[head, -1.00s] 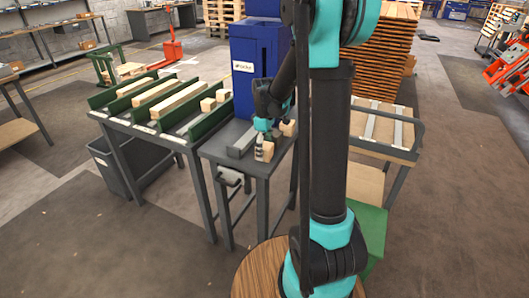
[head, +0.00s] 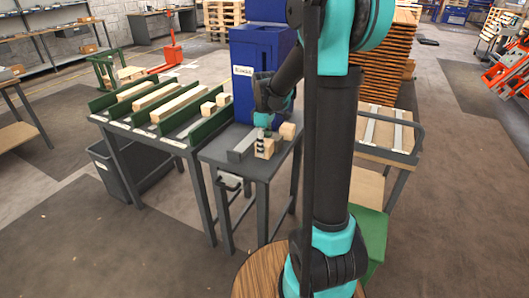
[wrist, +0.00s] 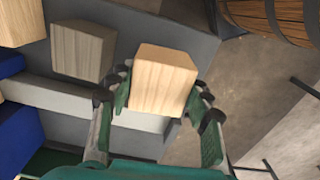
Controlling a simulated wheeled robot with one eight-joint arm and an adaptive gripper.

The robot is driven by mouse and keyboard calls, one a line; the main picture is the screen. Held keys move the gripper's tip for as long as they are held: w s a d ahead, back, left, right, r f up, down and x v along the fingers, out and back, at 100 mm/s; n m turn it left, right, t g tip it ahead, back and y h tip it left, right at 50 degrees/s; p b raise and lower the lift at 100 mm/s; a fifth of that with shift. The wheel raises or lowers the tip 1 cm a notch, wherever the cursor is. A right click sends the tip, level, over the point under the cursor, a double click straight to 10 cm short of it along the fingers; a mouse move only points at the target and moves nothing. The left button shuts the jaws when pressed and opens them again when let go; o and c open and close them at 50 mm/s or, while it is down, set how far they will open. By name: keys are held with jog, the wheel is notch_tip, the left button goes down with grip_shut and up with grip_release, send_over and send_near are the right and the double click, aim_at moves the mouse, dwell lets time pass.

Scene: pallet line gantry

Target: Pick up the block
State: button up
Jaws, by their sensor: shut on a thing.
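The pale wooden block (wrist: 162,80) sits between the fingers of my gripper (wrist: 158,105) in the wrist view, with the fingers against its opposite sides. My gripper is shut on it. In the head view, the block (head: 266,149) is at the front part of the dark grey table (head: 233,170), with my gripper (head: 262,140) at it from above. I cannot tell whether the block touches the table top.
A tall blue cabinet (head: 262,80) rises behind. Green-railed racks (head: 165,115) with wooden beams stand left. A pallet stack (head: 385,70) is behind right.

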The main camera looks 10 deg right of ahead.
notch_tip(320, 180, up, 17)
jog(key=shift+f, duration=0.2)
jog(key=shift+s, duration=0.1)
dwell(0.5)
